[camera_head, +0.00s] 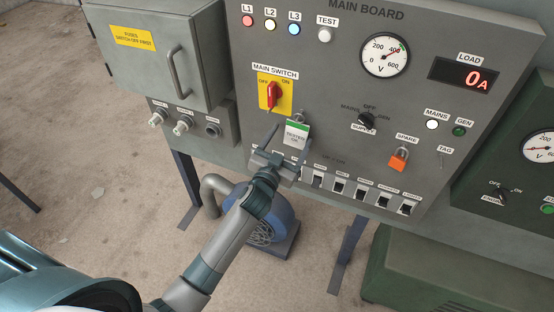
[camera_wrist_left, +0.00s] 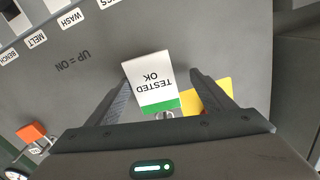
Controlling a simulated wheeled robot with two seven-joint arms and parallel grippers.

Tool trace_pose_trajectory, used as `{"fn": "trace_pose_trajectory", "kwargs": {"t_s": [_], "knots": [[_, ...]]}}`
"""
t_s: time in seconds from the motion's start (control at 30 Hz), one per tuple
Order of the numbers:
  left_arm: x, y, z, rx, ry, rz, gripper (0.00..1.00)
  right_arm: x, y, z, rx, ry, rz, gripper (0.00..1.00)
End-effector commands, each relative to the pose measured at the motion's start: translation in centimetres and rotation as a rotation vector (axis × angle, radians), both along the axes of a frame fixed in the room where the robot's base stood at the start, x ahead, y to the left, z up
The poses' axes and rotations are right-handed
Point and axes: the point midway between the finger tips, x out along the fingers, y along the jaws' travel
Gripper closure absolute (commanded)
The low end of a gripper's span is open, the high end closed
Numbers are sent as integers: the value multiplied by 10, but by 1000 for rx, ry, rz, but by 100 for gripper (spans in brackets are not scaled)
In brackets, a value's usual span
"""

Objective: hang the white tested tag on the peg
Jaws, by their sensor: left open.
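The white tag (camera_head: 294,137) reads TESTED OK and has a green band. It hangs at the panel front, below and right of the main switch, under a small grey fitting (camera_head: 300,117). My left gripper (camera_head: 288,142) is open, its fingers on either side of the tag with visible gaps. In the left wrist view the tag (camera_wrist_left: 151,80) appears upside down between the two spread fingers (camera_wrist_left: 160,90). A small thin peg (camera_head: 441,162) shows under the TAG label at the panel's right. My right gripper is not in view.
The red main switch (camera_head: 271,96) on its yellow plate is just above left of the tag. A row of breakers (camera_head: 362,192) runs below. An orange padlock (camera_head: 398,159) hangs left of the peg. The grey panel between tag and padlock is mostly flat, with a black selector knob (camera_head: 366,121).

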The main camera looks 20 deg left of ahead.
Motion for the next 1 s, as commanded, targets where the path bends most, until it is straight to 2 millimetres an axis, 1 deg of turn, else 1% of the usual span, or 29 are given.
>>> {"fn": "trace_pose_trajectory", "kwargs": {"t_s": [0.17, 0.27, 0.8, 1.0], "knots": [[-16, 0, -2, 0, 0, -1, 24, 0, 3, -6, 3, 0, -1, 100], [-30, 1, -3, 1, 0, -1, 24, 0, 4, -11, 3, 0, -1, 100], [-134, 4, -3, -1, 0, -1, 24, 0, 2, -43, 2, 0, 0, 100], [-160, 5, -2, -1, 0, -1, 24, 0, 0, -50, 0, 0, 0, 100]]}}
